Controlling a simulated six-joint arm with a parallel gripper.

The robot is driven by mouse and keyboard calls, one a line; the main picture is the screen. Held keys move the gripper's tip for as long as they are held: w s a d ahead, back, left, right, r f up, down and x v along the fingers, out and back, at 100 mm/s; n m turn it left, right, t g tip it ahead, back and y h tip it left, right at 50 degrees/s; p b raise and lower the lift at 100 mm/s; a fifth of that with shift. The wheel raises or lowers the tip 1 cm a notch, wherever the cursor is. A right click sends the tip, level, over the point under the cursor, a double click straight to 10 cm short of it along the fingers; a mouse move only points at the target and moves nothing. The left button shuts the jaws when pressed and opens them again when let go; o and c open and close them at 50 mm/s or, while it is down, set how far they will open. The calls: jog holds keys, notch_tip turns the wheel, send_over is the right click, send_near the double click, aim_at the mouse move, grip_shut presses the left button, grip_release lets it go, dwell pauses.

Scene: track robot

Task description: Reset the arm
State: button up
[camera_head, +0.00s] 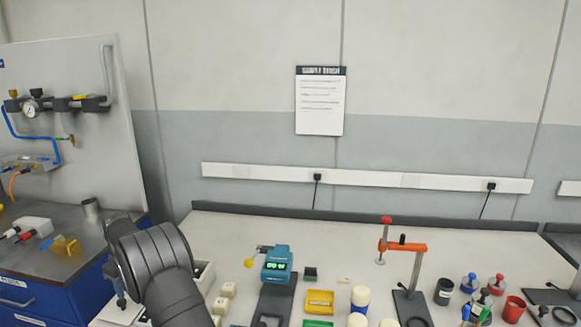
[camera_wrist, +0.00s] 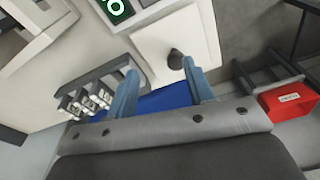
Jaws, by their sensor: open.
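My gripper (camera_wrist: 160,68) shows in the wrist view with its two blue-grey fingers spread apart. Nothing is held between them. A white square plate with a dark round knob (camera_wrist: 175,60) lies beyond the fingertips, near the right one. I cannot tell whether a finger touches it. In the head view my dark arm rises at the lower left, in front of the bench's left end. My gripper is not clearly visible there.
The white bench (camera_head: 225,225) holds a teal device (camera_head: 277,262), a yellow tray (camera_head: 319,302), an orange clamp stand (camera_head: 405,246) and several bottles. A gas panel (camera_head: 75,150) stands left. The wrist view shows a red box (camera_wrist: 288,101) at right and a grey rack (camera_wrist: 92,97) at left.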

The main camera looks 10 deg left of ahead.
jog(key=w+d+r, duration=0.4)
jog(key=w+d, duration=0.1)
jog(key=d, duration=0.4)
jog(key=w+d+r, duration=0.4)
jog(key=w+d, duration=0.1)
jog(key=d, duration=0.3)
jog(key=w+d+r, duration=0.4)
jog(key=w+d, duration=0.1)
jog(key=d, duration=0.4)
jog(key=a+f, duration=0.2)
jog(key=a, duration=0.2)
jog(key=s+a+f, duration=0.1)
jog(key=a+f, duration=0.1)
jog(key=a, duration=0.1)
jog(key=a+f, duration=0.2)
jog(key=a, duration=0.2)
jog(key=shift+s+a+f, duration=0.2)
jog(key=shift+a+f, duration=0.1)
jog(key=shift+f, duration=0.05)
jog(key=shift+a+f, duration=0.35)
jog(key=shift+f, duration=0.4)
